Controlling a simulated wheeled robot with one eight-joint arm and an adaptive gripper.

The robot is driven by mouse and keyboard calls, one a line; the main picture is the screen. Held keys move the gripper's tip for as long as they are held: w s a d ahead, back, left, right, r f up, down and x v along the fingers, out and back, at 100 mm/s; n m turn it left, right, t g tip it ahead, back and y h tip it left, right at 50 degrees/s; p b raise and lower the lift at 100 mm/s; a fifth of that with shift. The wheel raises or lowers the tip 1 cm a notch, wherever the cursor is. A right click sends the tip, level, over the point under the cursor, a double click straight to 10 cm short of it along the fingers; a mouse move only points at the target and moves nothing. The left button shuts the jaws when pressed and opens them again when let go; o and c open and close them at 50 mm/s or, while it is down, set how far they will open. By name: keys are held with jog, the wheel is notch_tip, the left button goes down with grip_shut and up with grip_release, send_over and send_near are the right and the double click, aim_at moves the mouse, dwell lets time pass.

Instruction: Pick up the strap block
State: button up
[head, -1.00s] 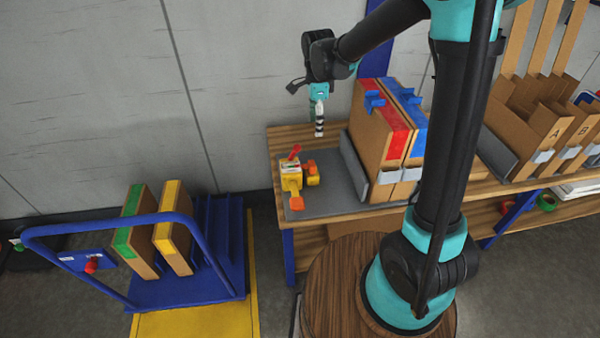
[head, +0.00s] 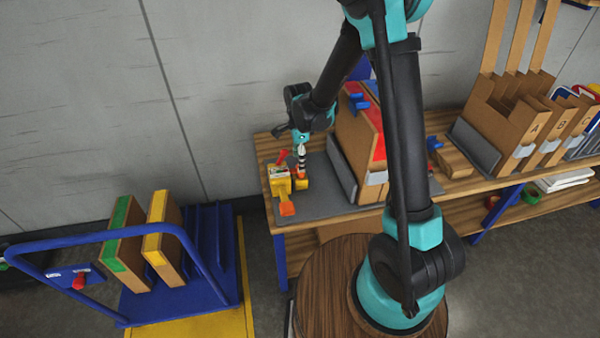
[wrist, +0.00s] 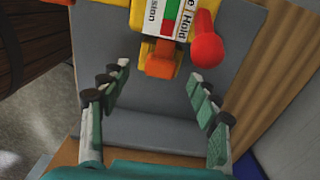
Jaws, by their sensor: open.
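The strap block appears to be the yellow device (head: 280,182) with a red lever and orange parts, lying on the grey mat at the left end of the wooden bench. In the wrist view its labelled yellow body (wrist: 150,18) is at the top, cut off by the frame edge. Its red knob (wrist: 207,50) is at the right and an orange tab (wrist: 161,62) points toward me. My gripper (wrist: 155,80) is open and empty, its fingers apart with bare mat between them. In the head view my gripper (head: 301,168) points down close beside the device; contact cannot be told.
Cardboard files with red and blue bands (head: 358,135) stand just right of my gripper on the wooden bench (head: 440,207). Cardboard holders marked with letters (head: 520,130) stand farther right. A blue cart (head: 195,290) with green-banded and yellow-banded files is at the left.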

jog(key=f, duration=0.5)
jog(key=shift+w+d, duration=0.15)
jog(key=shift+d, duration=0.05)
jog(key=c, duration=1.3)
jog(key=shift+o, duration=0.2)
jog(key=shift+r, duration=0.1)
notch_tip(320, 180, up, 20)
